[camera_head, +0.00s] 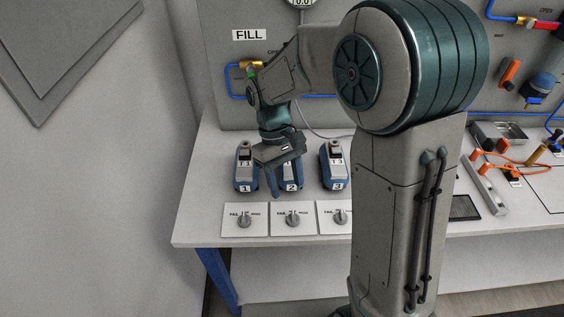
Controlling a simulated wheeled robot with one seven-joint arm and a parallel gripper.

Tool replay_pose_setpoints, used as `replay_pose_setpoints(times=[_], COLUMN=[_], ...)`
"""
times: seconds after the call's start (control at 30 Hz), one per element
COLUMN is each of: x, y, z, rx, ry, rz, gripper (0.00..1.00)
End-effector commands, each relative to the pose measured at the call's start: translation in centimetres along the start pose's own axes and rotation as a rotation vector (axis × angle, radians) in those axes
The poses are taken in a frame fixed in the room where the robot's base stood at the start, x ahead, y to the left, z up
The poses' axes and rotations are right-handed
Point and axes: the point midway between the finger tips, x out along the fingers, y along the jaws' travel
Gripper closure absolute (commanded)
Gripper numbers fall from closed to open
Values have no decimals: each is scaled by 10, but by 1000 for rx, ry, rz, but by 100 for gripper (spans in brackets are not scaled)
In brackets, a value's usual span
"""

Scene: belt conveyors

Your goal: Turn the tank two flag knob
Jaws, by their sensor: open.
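The tank two flag knob (292,220) is a small grey knob on the middle white plate, in front of tank 2. Print on the plate is too small to read fully. Tank 2 (291,187) is a blue and grey unit on the table, with its upper part hidden by my gripper. My gripper (284,178) is open at tank 2, behind and above the knob and apart from it. I cannot tell whether its fingers touch the tank.
Tank 1 (245,170) and tank 3 (333,168) stand on either side. Similar knobs sit left (244,221) and right (340,217). A grey panel (222,60) rises behind the table. My arm hides the table's middle. The table's front left (195,222) is clear.

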Motion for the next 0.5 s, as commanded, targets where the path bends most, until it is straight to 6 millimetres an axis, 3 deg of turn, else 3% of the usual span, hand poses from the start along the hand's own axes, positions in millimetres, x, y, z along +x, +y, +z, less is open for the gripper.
replay_pose_setpoints(times=[0.2, 0.5], x=[-39, -54], y=[0, 0], z=[-1, 0], rx=[0, 0], ry=[3, 0], rz=[0, -1], gripper=[50, 50])
